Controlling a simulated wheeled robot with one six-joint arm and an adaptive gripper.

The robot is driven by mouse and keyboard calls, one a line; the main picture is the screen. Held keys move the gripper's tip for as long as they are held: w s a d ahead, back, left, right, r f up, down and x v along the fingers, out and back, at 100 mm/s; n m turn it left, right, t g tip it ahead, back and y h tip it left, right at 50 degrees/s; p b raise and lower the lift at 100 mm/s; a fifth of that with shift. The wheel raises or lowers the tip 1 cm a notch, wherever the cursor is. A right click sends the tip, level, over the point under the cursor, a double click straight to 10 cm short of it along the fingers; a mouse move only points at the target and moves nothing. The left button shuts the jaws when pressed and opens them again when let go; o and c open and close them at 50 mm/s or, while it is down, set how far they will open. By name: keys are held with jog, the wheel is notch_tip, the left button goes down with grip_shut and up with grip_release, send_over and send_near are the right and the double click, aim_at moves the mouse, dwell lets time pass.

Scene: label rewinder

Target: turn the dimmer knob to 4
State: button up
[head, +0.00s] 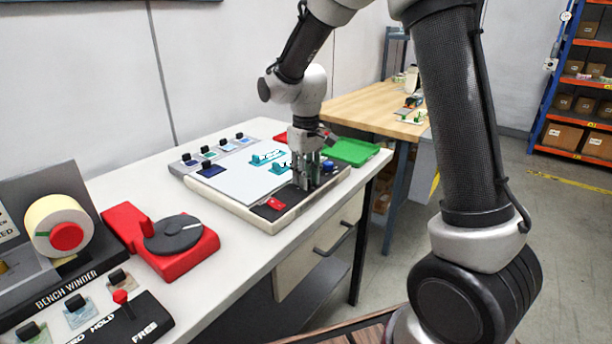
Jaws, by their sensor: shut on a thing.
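My gripper (306,182) points down at the dark control strip (286,198) along the front edge of the white light panel (230,186). Its fingers are closed at the strip, around what appears to be the dimmer knob. The knob itself is hidden by the fingers, so its pointer and the scale numbers cannot be read.
A red base with a dark disc (172,234) and the bench winder (60,230) stand at left. Teal label pieces (268,157) lie on the panel.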

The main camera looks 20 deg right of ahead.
jog(key=m, duration=1.3)
jog(key=shift+a+m, duration=0.1)
jog(key=shift+m, duration=0.3)
dwell(0.3)
jog(key=o, duration=1)
jog(key=shift+o, duration=0.2)
notch_tip(320, 180, up, 12)
